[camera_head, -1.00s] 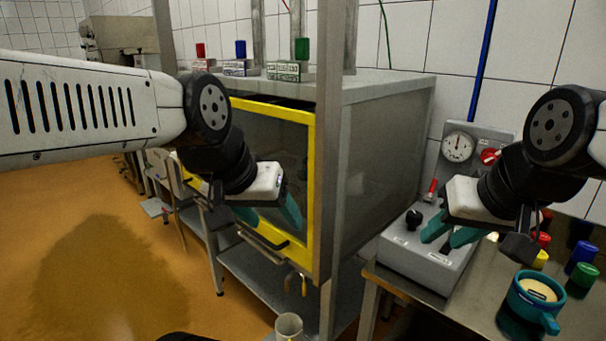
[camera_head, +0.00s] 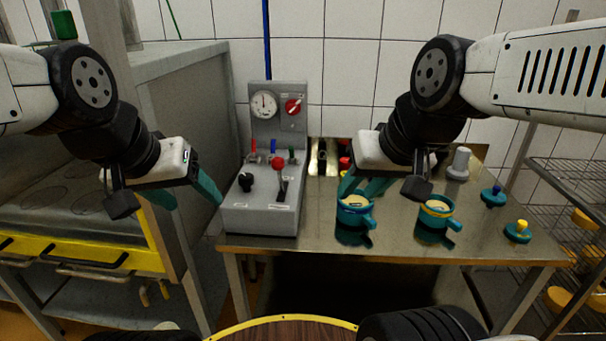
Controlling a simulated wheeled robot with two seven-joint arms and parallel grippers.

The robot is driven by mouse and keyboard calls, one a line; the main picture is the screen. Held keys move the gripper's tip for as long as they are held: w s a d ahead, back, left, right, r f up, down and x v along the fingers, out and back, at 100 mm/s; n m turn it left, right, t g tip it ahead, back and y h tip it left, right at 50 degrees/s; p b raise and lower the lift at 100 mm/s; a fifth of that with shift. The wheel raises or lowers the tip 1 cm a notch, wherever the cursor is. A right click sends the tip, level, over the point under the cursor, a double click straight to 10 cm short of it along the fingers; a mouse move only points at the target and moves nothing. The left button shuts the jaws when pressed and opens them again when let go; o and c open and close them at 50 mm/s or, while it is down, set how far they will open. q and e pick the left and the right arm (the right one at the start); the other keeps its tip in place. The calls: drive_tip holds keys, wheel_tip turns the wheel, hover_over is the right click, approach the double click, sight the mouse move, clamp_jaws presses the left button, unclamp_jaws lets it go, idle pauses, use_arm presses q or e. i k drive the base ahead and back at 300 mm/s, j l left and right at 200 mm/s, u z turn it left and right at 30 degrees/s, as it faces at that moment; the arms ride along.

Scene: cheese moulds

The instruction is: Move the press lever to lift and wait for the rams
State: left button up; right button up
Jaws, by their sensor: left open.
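The grey control box (camera_head: 262,214) stands on the left part of the metal table. On its top are a lever with a red knob (camera_head: 278,163) in a dark slot and a black knob (camera_head: 245,181) to its left. Their labels are too small to read. A dial gauge (camera_head: 264,105) and a red rotary switch (camera_head: 293,106) are on its upright panel. My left gripper (camera_head: 190,199) is open and empty, left of the box and apart from it. My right gripper (camera_head: 358,190) is open and empty, right of the box, above the table near a teal mould. No rams are identifiable.
Two teal moulds with pale contents, the left mould (camera_head: 353,222) and right mould (camera_head: 436,221), stand on the table (camera_head: 395,248). Teal lids (camera_head: 517,233) lie farther right. A yellow-framed cabinet (camera_head: 100,255) is at left, and a wire rack (camera_head: 575,170) is at right.

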sight(278, 163)
drive_tip(key=k+l+z, duration=0.5)
drive_tip(key=l+z, duration=0.3)
drive_tip(key=j, duration=0.1)
